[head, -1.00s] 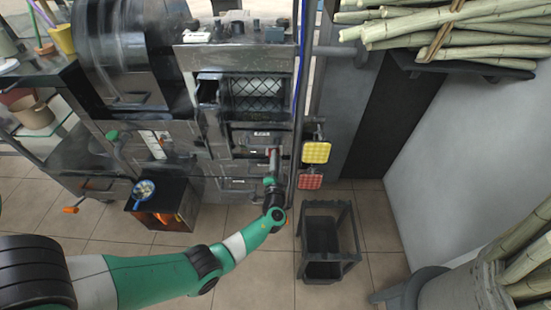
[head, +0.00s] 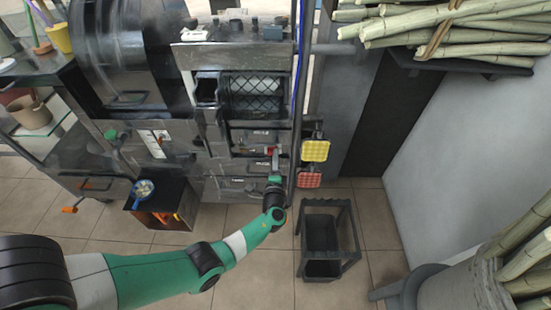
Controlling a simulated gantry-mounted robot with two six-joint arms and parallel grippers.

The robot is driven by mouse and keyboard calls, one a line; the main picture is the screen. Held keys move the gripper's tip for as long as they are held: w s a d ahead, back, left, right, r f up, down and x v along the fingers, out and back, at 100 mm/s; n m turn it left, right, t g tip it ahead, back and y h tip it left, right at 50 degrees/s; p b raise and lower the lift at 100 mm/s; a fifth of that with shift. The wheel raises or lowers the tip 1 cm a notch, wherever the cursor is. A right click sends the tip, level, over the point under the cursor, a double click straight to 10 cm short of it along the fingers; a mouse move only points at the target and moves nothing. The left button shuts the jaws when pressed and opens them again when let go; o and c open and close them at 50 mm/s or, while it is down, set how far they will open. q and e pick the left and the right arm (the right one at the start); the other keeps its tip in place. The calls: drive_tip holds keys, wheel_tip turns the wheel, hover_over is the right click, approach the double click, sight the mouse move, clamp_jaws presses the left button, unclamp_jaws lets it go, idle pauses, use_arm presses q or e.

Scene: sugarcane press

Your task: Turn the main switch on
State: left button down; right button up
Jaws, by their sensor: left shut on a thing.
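The dark metal press (head: 200,140) fills the upper left and middle of the head view. A small switch with a red part and a grey handle (head: 275,158) is on its lower front panel, left of the yellow pad. My left gripper (head: 275,172) reaches up to this handle and is shut on it. The fingertips are small and partly hidden by the wrist. The green arm comes in from the lower left. My right gripper is not in view.
A yellow pad (head: 315,151) and a red pad (head: 309,180) are close to the right of my gripper. A dark open-framed stand (head: 345,250) is on the floor. A firebox (head: 178,201) is at the left. Cane stalks (head: 460,25) lie at upper right.

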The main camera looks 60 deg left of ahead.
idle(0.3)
use_arm(q)
drive_tip(key=c, duration=0.8)
unclamp_jaws()
